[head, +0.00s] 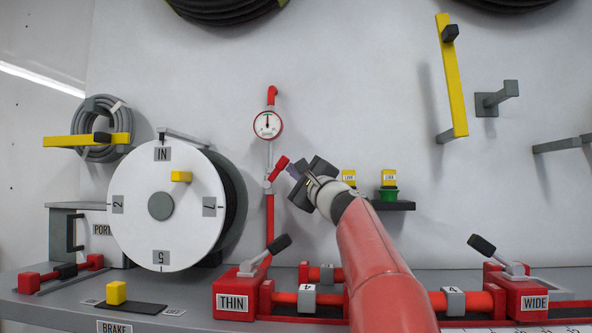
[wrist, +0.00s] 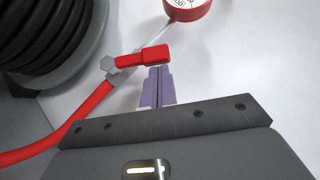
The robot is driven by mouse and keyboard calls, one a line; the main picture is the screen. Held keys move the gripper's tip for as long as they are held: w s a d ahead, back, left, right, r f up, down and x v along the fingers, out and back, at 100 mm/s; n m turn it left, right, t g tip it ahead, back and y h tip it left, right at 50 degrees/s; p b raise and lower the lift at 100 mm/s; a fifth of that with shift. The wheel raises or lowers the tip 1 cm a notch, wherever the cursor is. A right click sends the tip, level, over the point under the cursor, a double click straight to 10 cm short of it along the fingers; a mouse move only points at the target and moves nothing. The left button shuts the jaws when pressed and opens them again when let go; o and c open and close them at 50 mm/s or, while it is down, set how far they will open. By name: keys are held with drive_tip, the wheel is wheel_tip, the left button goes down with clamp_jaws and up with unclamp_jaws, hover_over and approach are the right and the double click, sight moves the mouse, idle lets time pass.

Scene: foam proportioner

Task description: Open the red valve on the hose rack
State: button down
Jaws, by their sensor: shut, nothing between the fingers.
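The red valve lever (head: 279,167) sits on a vertical red pipe on the white wall, below a round gauge. It tilts up to the right in the head view. In the wrist view the lever (wrist: 145,57) points right from its grey valve body (wrist: 109,65). My gripper (head: 292,171) is just right of the lever. Its purple fingers are together in the wrist view (wrist: 158,74), with the tips right at the lever's lower edge near its free end. They hold nothing. I cannot tell whether they touch the lever.
The red-rimmed gauge (head: 267,124) is above the valve. A large white hose reel (head: 160,235) stands to the left. A small dark shelf (head: 392,205) with yellow-topped items is to the right. The bench below carries red THIN (head: 233,303) and WIDE (head: 533,303) blocks with levers.

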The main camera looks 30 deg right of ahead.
sight(285, 158)
drive_tip(key=shift+r+p, duration=0.25)
drive_tip(key=shift+p, duration=0.1)
drive_tip(key=r+n+p, duration=0.1)
drive_tip(key=p, duration=0.1)
drive_tip(key=n+g+p, duration=0.1)
drive_tip(key=p, duration=0.1)
drive_tip(key=shift+w+a+r+n+g+y, duration=0.2)
drive_tip(key=shift+a+r+n+g+y, duration=0.1)
drive_tip(key=shift+a+r+y, duration=0.1)
drive_tip(key=shift+w+a+r+n+g+p, duration=0.25)
drive_tip(key=shift+n+g+p, duration=0.35)
drive_tip(key=shift+p, duration=0.65)
drive_tip(key=shift+a, duration=0.15)
drive_tip(key=shift+w+a+r+p, duration=0.35)
drive_tip(key=shift+w+a+p, duration=0.05)
drive_tip(key=shift+a+p, duration=0.1)
